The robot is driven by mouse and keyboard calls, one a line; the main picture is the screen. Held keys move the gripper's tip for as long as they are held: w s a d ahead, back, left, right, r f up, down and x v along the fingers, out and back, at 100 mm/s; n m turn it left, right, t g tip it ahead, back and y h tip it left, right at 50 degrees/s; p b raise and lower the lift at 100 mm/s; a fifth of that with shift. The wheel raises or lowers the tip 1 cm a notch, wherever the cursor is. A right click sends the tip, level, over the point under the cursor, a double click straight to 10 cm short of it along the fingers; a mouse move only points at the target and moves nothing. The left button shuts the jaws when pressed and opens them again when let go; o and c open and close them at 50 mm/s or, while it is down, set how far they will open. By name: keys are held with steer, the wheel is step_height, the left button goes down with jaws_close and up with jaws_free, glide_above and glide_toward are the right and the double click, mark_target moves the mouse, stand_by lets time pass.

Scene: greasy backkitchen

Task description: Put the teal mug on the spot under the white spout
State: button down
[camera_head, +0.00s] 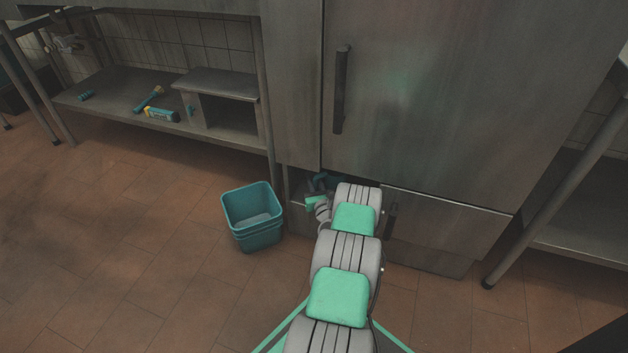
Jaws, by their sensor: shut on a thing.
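My gripper (317,187) is at the far end of my arm, in front of a dark opening low in the steel cabinet. It is small and partly hidden by my own arm. A dark teal thing (328,177), which looks like the teal mug, shows at the fingers, and my gripper is shut on it. Its handle and tilt cannot be made out. I cannot see the white spout or the spot under it in this view.
A teal bin (253,218) stands on the tiled floor left of my gripper. A tall steel door with a dark handle (341,89) rises above. A low shelf (110,92) at left holds a teal torch (149,98) and a yellow-and-teal box (161,114). A table leg (560,190) stands right.

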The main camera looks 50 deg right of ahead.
mark_target(317, 189)
steer(key=shift+f, duration=0.55)
steer(key=c, duration=1.2)
jaws_free()
steer(key=shift+c, duration=0.2)
steer(key=p+v, duration=0.3)
steer(key=v, duration=0.4)
steer(key=shift+s, duration=0.15)
steer(key=shift+s+a+f, duration=0.1)
steer(key=shift+s+a, duration=0.05)
steer(key=shift+a, duration=0.05)
